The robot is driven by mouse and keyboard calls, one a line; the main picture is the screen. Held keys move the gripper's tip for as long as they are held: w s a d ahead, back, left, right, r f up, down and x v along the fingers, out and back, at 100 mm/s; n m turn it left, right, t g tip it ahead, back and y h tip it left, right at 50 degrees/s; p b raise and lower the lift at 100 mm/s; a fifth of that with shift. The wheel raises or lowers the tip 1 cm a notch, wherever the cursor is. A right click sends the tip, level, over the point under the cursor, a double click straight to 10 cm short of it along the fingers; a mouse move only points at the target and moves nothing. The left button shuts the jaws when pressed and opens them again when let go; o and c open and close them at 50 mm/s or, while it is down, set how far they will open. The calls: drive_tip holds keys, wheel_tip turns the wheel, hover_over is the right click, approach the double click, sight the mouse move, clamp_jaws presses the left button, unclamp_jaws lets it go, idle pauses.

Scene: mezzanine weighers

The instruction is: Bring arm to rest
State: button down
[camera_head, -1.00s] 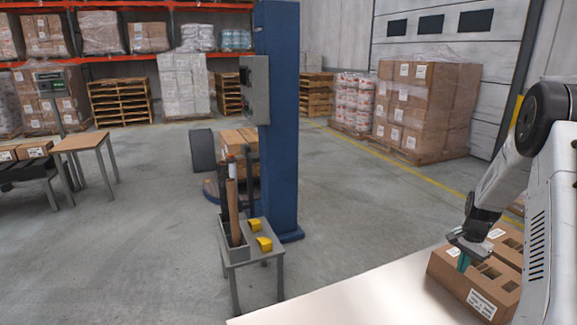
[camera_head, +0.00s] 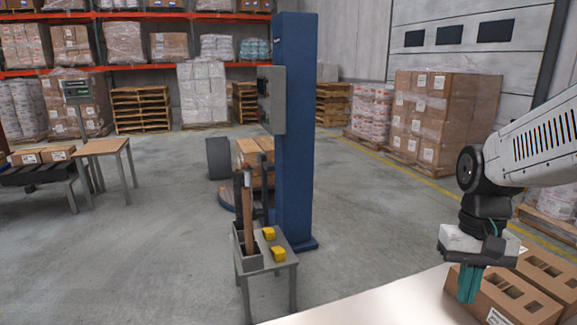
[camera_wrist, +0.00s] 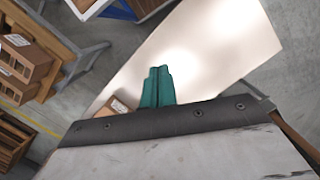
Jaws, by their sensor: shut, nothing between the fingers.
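My gripper (camera_head: 468,286) hangs pointing down at the lower right of the head view, in front of the cardboard boxes with openings on top. Its teal fingers are together with nothing between them; they also show in the wrist view (camera_wrist: 157,86). The white arm link above it reaches in from the right edge. In the wrist view the fingers are over the pale tabletop (camera_wrist: 195,40). I cannot tell how far the fingertips are from the nearest box.
Cardboard boxes (camera_head: 530,298) stand at the table's right end; the white table (camera_head: 390,305) is otherwise bare. A small grey stand (camera_head: 270,262) with yellow blocks and a blue column (camera_head: 296,150) stand beyond. Open floor (camera_head: 150,260) lies left.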

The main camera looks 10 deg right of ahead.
drive_tip(key=s+a+r+n+t, duration=0.3)
drive_tip(key=s+a+r, duration=0.2)
drive_tip(key=s+a, duration=0.3)
drive_tip(key=shift+s+n+h, duration=0.3)
drive_tip(key=shift+s+n, duration=0.1)
drive_tip(key=shift+s, duration=0.25)
drive_tip(key=shift+r, duration=0.1)
